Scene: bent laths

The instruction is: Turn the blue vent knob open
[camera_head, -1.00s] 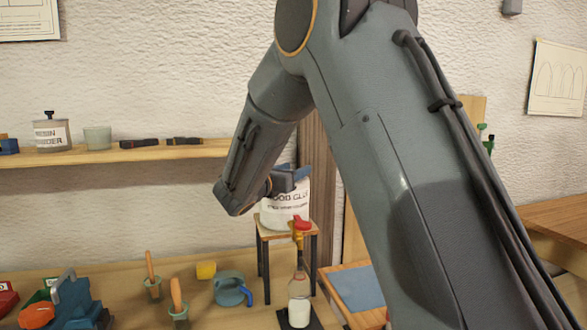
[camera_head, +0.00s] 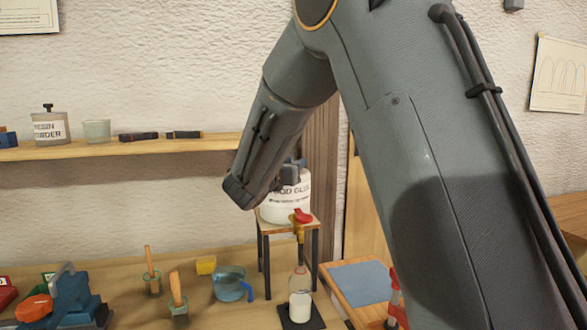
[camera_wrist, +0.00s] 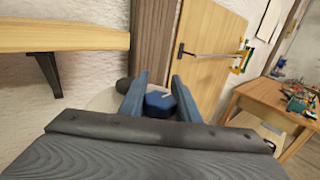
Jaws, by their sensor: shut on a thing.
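The white wood glue tub (camera_head: 290,204) stands on a small wooden stand above the bench. My gripper (camera_wrist: 160,98) is over the tub's top, with one finger on each side of the blue vent knob (camera_wrist: 158,104). It is shut on the knob, which has a pale mark on its top. In the head view my wrist hides part of the tub's upper left, and the knob cannot be made out clearly there. The round pale top of the tub (camera_wrist: 105,100) shows beside the fingers in the wrist view.
A blue jug (camera_head: 230,284), a yellow block (camera_head: 206,265) and brushes in pots lie on the bench. A wall shelf (camera_head: 120,150) holds jars at left.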

